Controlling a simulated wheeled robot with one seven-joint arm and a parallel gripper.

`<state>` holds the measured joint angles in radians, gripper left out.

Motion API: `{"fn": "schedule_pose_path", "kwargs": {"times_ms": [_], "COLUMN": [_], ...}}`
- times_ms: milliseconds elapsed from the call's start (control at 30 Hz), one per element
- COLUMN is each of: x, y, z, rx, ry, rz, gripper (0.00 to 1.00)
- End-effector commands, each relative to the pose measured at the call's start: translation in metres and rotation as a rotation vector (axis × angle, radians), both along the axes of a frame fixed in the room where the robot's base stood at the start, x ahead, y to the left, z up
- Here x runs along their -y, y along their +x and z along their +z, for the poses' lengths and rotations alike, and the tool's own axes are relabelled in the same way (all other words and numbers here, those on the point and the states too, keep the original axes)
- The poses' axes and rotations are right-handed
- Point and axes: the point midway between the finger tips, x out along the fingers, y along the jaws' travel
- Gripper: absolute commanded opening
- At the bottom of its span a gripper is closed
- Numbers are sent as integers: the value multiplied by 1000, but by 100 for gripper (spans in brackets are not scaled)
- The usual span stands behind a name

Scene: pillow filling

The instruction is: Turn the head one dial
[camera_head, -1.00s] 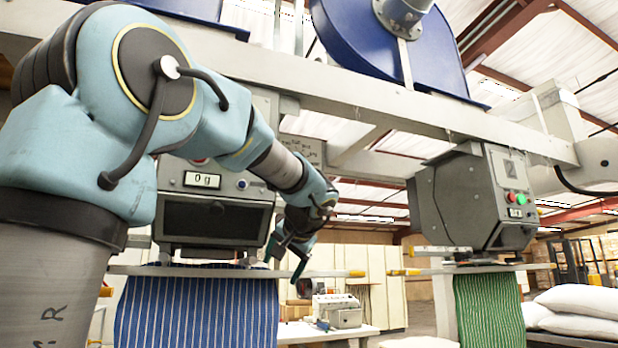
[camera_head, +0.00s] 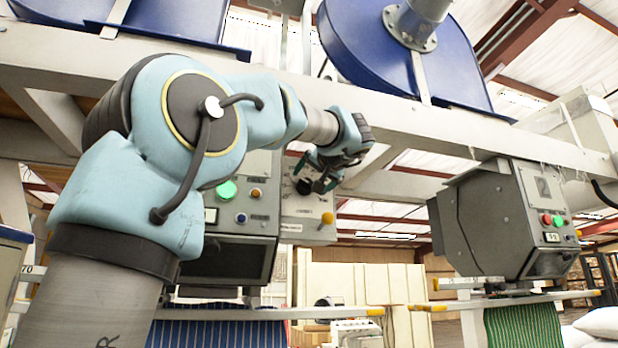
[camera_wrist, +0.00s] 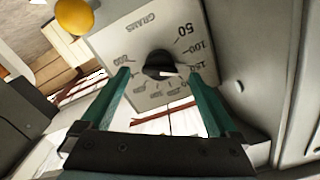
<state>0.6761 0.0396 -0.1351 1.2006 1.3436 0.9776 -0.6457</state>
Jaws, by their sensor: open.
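The head one dial is a black knob (camera_wrist: 160,65) on a pale panel marked GRAMS (camera_wrist: 140,35) in the wrist view, with numbers around it and a light pointer. In the head view the panel (camera_head: 308,212) is on the side of the left filling head, and the knob is partly hidden by my gripper (camera_head: 318,182). In the wrist view my gripper (camera_wrist: 160,80) is open, with one green finger on each side of the knob. The knob appears between the fingertips; I cannot tell whether either finger touches it.
The left head's box (camera_head: 228,255) stands beside the panel. A yellow knob (camera_head: 327,217) is on the panel's lower right. A grey beam (camera_head: 300,95) runs above. A second filling head (camera_head: 510,220) is at right, with open space between.

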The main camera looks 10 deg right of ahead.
Motion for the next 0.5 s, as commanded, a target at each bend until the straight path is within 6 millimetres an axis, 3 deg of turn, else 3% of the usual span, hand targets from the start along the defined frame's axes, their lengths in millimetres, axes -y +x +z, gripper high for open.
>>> {"fn": "schedule_pose_path", "kwargs": {"times_ms": [200, 500], "x": [-3, -4], "y": [27, 33], "z": [1, -1], "rx": [-2, -1], "ry": [1, 1], "rz": [1, -2], "gripper": [95, 95]}}
